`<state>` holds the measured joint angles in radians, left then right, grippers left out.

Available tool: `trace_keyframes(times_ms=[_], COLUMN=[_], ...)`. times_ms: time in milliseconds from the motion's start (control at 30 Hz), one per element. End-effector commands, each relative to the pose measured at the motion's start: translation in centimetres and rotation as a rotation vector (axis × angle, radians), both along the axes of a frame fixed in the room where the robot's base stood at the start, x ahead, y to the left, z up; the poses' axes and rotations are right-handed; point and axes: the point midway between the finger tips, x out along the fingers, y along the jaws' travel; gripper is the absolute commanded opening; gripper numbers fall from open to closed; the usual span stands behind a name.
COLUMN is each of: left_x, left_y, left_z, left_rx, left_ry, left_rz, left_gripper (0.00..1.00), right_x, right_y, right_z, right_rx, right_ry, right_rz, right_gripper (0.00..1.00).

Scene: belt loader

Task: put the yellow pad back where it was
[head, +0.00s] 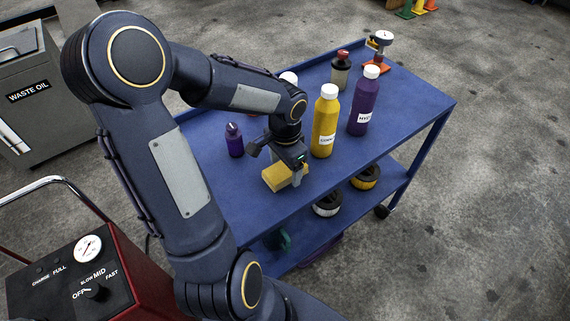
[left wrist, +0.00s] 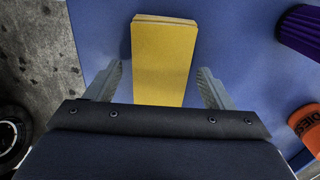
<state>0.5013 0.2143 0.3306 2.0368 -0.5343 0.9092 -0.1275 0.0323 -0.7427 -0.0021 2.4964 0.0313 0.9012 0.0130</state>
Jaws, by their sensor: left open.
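The yellow pad (head: 279,178) lies on the blue cart's top (head: 228,201), near its front edge. My left gripper (head: 284,173) is just above the pad, pointing down, and partly hides it. In the left wrist view the pad (left wrist: 165,62) lies between the two spread fingers of the left gripper (left wrist: 160,90). A strip of blue shows between each finger and the pad, so neither finger appears to touch it. My right gripper is in neither view.
A yellow bottle (head: 325,122), a tall purple bottle (head: 363,103) and a small purple bottle (head: 234,140) stand near the gripper. A shaker with a red cap (head: 341,70) and a gauge on an orange base (head: 379,52) stand farther back. The cart top in front is clear.

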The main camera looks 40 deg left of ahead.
Motion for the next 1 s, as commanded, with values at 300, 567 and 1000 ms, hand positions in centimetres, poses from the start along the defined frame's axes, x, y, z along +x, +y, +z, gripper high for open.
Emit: trace_keyframes(times_ms=[300,567,1000], left_x=[0.2,0.1,-3.9], left_y=[0.1,0.0,-2.6], left_z=[4.8,10.0,13.7], left_rx=[0.003,0.001,-0.046], left_ry=[-0.007,-0.004,-0.109], left_rz=[0.002,0.000,0.090], left_gripper=[0.76,0.76,0.76], right_x=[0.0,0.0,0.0], right_y=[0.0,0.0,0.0], right_z=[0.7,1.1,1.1], right_rx=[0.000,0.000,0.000], right_ry=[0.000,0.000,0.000], right_rz=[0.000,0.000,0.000], right_gripper=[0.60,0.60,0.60])
